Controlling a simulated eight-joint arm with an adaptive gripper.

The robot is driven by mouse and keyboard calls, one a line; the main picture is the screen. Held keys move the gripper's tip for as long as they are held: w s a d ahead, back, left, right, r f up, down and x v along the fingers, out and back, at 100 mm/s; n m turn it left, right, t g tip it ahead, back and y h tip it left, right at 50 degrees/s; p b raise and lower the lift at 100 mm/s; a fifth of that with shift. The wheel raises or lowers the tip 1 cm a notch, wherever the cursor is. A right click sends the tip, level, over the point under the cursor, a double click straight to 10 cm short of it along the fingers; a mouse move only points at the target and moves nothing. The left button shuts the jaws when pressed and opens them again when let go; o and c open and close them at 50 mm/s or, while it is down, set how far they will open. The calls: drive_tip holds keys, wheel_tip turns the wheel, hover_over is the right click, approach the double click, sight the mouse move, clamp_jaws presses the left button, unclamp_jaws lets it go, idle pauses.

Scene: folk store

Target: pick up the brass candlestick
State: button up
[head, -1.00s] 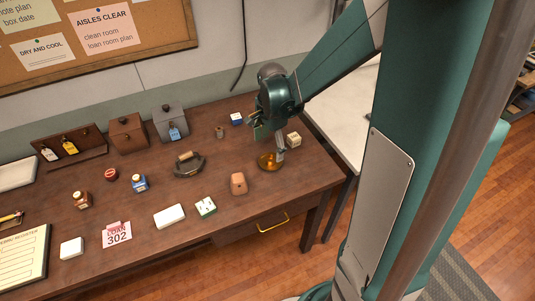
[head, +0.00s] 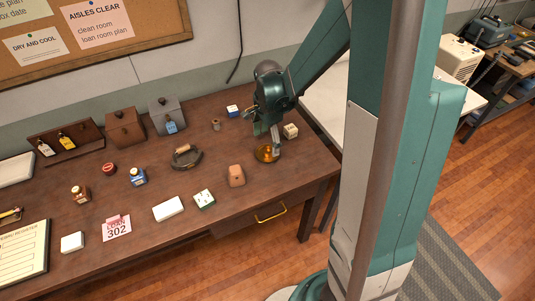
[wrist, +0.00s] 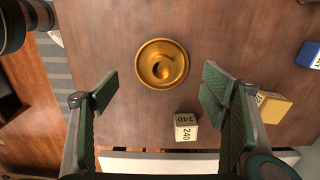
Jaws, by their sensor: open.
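The brass candlestick (wrist: 162,64) shows in the wrist view from above as a round golden dish with a raised middle, standing on the brown table. In the head view its golden base (head: 267,154) shows at the table's right end, and its upper part is hidden by my gripper. My gripper (head: 265,133) hangs close above it. In the wrist view my gripper (wrist: 158,92) is open, its two green-padded fingers wide apart. The candlestick lies between and a little beyond the fingertips, with nothing held.
A small cream block (wrist: 186,127) marked 240 stands near the candlestick, and a yellowish block (wrist: 272,106) sits by the right finger. A blue-and-white box (head: 233,111) is farther off. A brown block (head: 236,176) stands in front. The table's right edge is close.

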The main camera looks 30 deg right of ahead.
sight(268, 149)
drive_tip(key=shift+f, duration=0.5)
drive_tip(key=shift+w+f+b, duration=0.15)
drive_tip(key=shift+f+b, duration=0.2)
drive_tip(key=shift+f, duration=2.25)
drive_tip(key=c, duration=1)
